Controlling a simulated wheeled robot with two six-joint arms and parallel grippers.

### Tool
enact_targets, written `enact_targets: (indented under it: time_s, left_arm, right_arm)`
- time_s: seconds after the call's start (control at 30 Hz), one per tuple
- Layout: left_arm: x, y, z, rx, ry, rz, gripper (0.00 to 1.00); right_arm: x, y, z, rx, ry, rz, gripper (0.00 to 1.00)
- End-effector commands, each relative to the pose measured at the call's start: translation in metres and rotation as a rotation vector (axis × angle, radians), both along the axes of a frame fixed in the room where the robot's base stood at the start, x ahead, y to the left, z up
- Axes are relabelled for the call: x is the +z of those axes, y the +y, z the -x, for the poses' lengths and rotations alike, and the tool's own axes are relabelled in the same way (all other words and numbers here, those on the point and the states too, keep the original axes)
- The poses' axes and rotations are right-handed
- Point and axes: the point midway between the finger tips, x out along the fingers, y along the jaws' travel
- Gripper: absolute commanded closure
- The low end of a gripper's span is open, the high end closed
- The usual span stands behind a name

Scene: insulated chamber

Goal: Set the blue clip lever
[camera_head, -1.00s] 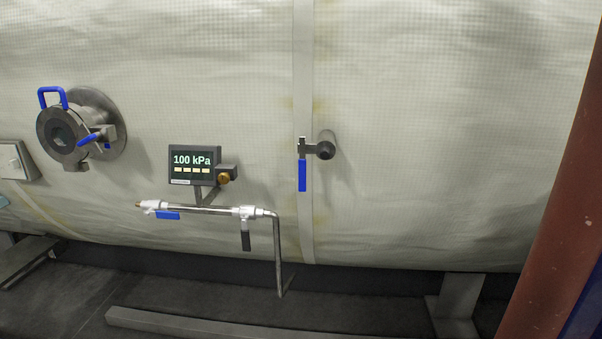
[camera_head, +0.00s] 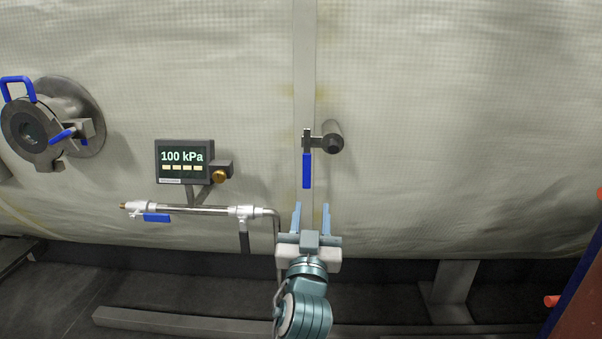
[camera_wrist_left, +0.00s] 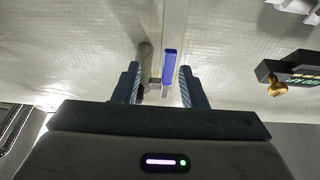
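A blue lever (camera_head: 306,170) hangs straight down from a dark metal clip on a round stub (camera_head: 333,137) on the tank wall. In the left wrist view the blue lever (camera_wrist_left: 169,66) lies ahead, between the lines of the fingers. My left gripper (camera_head: 312,212) is open and empty, its fingers pointing up just below the lever's lower end in the head view. It also shows open in the left wrist view (camera_wrist_left: 159,74). No contact with the lever can be seen. My right gripper is not in view.
A pressure display (camera_head: 185,161) reading 100 kPa stands to the left, above a pipe (camera_head: 195,210) with a blue and a black handle. A round flanged port (camera_head: 38,128) with blue handles is further left. The wall right of the lever is clear.

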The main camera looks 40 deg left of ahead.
Motion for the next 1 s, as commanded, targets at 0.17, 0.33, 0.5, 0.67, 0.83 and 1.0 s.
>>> enact_targets:
  time_s: [0.17,0.33,0.5,0.67,0.83,1.0]
  left_arm:
    - [0.025,0.006,0.015,0.023,-0.056,0.005,0.62]
    - [0.033,0.014,0.001,0.022,-0.055,0.001,0.62]
    - [0.046,0.029,-0.022,0.023,-0.053,-0.002,0.62]
    - [0.056,0.043,-0.046,0.024,-0.052,0.001,0.62]
    - [0.062,0.053,-0.062,0.022,-0.053,0.004,0.62]
    - [0.063,0.057,-0.068,0.021,-0.052,0.006,0.62]
  right_arm:
    - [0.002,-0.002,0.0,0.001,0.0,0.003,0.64]
    - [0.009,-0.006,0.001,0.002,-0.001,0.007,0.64]
    - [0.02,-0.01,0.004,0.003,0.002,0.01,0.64]
    - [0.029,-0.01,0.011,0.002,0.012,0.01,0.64]
    - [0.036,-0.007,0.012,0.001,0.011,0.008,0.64]
    - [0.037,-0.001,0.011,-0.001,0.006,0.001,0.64]
